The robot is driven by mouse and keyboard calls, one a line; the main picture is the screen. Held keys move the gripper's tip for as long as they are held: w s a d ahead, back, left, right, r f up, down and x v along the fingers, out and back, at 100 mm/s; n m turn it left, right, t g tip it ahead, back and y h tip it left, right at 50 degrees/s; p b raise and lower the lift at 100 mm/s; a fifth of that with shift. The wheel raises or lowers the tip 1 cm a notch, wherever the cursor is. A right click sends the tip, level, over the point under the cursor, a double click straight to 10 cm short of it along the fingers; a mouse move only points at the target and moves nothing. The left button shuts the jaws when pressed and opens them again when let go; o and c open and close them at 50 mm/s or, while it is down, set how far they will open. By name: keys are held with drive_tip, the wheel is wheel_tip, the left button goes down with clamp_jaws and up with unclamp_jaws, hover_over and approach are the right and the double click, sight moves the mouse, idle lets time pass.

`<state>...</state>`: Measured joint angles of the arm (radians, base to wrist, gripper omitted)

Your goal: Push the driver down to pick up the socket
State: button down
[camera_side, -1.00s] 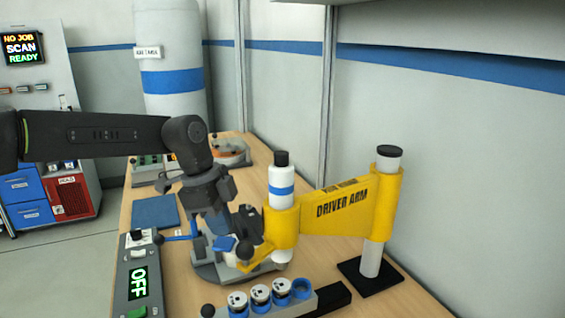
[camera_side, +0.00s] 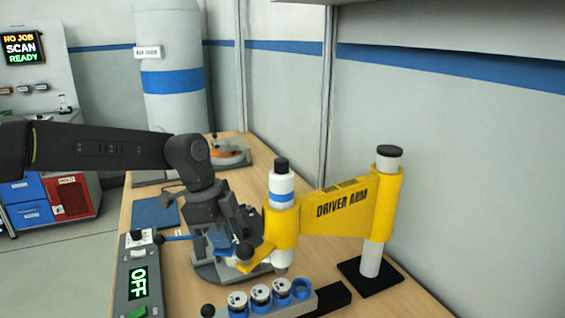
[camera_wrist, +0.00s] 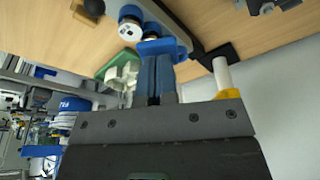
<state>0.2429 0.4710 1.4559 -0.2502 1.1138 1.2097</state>
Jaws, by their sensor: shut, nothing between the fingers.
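The driver (camera_side: 281,184) is an upright white cylinder with a blue band and a black cap. It runs through the yellow sleeve of the driver arm (camera_side: 343,208). The socket row (camera_side: 260,295) stands low in front of the driver, with several white-topped blue pieces and an open blue ring at the right end. In the wrist view, my blue fingers (camera_wrist: 158,75) are together near the sockets (camera_wrist: 130,28).
A white post (camera_side: 371,255) on a black base carries the driver arm. A grey control box (camera_side: 138,280) reading OFF lies at the left table edge, with a blue mat (camera_side: 156,211) behind it. A grey fixture base (camera_side: 210,270) sits under my gripper.

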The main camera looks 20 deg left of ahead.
sight(223, 250)
drive_tip(key=shift+f, duration=2.15)
drive_tip(key=shift+r, duration=4.85)
